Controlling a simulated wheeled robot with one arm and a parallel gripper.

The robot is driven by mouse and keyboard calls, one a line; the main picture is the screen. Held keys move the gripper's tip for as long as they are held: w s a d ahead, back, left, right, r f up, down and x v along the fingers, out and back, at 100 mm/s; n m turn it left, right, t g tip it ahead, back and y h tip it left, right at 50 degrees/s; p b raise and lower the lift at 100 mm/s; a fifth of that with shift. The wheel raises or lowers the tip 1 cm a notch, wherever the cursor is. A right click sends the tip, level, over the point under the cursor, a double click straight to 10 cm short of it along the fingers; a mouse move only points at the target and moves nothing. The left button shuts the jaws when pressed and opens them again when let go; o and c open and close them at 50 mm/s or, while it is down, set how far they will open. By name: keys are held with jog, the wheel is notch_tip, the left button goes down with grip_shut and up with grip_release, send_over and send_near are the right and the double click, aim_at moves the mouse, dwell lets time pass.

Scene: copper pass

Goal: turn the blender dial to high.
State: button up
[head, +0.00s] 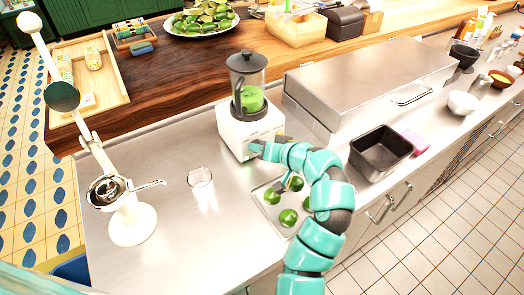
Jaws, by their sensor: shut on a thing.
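The blender (238,125) stands on the steel counter, with a white base and a dark-lidded clear jar (249,98) holding green liquid. My gripper (253,149) is at the lower front of the base, reaching in from the right. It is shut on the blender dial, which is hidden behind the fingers. The dial's setting cannot be read from this view.
A tray of limes (262,208) lies under my arm, close to the gripper. A clear glass (201,180) and a white citrus press (131,224) stand to the left. A steel box (365,80) and a dark pan (381,150) are to the right.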

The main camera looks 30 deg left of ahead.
dwell(0.5)
jog(key=o, duration=1)
jog(key=shift+c, duration=0.2)
jog(key=shift+d, duration=0.1)
jog(key=shift+s+d+r, duration=0.15)
jog(key=shift+d+r, duration=0.15)
jog(key=shift+d, duration=0.2)
jog(key=p+v, duration=1.3)
jog(key=v, duration=0.3)
jog(key=shift+p, duration=0.4)
